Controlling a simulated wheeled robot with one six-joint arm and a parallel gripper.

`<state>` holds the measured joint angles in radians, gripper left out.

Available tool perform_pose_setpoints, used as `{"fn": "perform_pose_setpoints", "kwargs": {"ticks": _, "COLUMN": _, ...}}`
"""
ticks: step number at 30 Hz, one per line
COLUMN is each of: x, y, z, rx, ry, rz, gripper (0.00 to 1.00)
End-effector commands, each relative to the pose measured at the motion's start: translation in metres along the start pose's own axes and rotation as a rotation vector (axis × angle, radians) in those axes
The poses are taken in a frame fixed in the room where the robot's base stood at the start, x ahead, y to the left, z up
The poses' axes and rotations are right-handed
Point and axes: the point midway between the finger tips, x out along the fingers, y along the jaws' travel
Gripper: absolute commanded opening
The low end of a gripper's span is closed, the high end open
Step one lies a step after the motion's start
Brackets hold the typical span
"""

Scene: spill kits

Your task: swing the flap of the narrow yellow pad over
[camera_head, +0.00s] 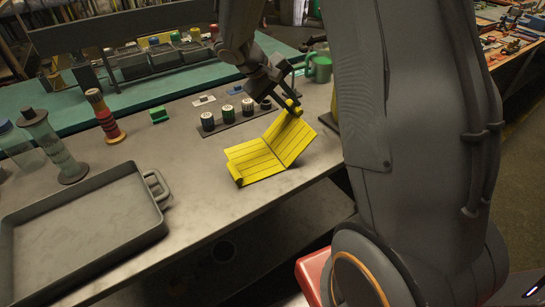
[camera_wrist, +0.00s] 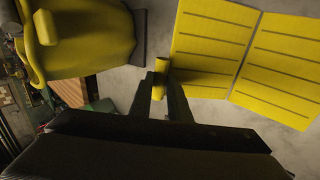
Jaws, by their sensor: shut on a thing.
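The narrow yellow pad (camera_head: 252,164) lies near the table's front edge, marked with dark lines. Its flap (camera_head: 291,138) stands tilted up on the right side, joined to the flat part along a crease. My gripper (camera_head: 292,104) is at the flap's raised upper edge, shut on a small yellow tab there. In the wrist view my gripper (camera_wrist: 164,92) has the yellow tab (camera_wrist: 161,65) between its fingertips. The flap (camera_wrist: 213,45) shows there to the right of the tab, with the other panel (camera_wrist: 285,65) beyond the crease.
A grey tray (camera_head: 85,225) lies at the left. A green mug (camera_head: 319,68) stands behind my arm. Another yellow item (camera_wrist: 85,40) is close by in the wrist view. Bare table lies left of the pad.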

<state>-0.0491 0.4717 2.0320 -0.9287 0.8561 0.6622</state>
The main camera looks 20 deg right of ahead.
Motion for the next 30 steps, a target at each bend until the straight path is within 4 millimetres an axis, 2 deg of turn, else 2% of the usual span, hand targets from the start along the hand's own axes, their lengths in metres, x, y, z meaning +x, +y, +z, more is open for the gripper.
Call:
{"fn": "perform_pose_setpoints", "kwargs": {"ticks": 14, "x": -0.003, "y": -0.002, "z": -0.001, "rx": -0.001, "ry": 0.002, "rz": 0.024, "gripper": 0.0}}
{"fn": "perform_pose_setpoints", "kwargs": {"ticks": 30, "x": -0.02, "y": -0.008, "z": 0.0, "rx": 0.0, "ry": 0.001, "rz": 0.147, "gripper": 0.0}}
